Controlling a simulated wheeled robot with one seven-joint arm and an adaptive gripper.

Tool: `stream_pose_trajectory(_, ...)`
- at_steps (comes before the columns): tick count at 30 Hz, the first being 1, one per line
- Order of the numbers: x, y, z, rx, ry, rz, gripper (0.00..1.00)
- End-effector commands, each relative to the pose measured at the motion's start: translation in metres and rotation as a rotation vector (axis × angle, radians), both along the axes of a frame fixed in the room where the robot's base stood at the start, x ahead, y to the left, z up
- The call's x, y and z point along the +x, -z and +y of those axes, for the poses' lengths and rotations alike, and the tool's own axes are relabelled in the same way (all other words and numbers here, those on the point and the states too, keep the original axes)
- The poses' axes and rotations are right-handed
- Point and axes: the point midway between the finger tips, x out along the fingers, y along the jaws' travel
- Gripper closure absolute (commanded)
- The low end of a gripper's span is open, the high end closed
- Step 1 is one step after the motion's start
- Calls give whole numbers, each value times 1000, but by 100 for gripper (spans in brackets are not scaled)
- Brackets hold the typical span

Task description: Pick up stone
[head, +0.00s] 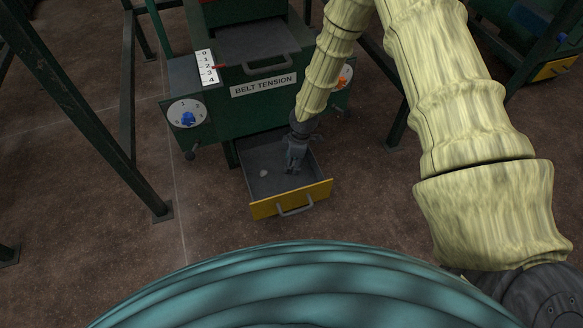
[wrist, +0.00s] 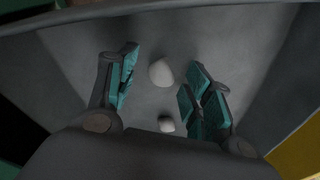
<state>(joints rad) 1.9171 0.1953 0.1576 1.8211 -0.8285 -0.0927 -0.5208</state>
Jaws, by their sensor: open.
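A small pale stone (head: 263,173) lies on the floor of an open drawer (head: 257,208) with a yellow front. In the wrist view two pale stones show: a larger one (wrist: 161,72) just beyond and between the fingertips, and a smaller one (wrist: 166,124) nearer the palm, between the fingers. My gripper (head: 294,165) reaches down into the drawer, to the right of the stone seen in the head view. In the wrist view my gripper (wrist: 158,88) is open, with teal finger pads apart and nothing held. In the head view it may hide the other stone.
The drawer walls stand close around my gripper. A green machine with a "BELT TENSION" label (head: 264,85), a blue knob (head: 187,118) and an orange knob (head: 344,77) rises behind. A green leg (head: 93,120) slants at left. The brown floor in front is clear.

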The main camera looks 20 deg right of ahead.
Motion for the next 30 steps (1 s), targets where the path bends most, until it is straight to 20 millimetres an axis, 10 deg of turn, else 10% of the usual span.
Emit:
stream_pose_trajectory(5, 0, -1, 0, 0, 0, 0, 51)
stream_pose_trajectory(12, 0, -1, 0, 0, 0, 0, 94)
stream_pose_trajectory(30, 0, -23, 0, 0, -1, 0, 94)
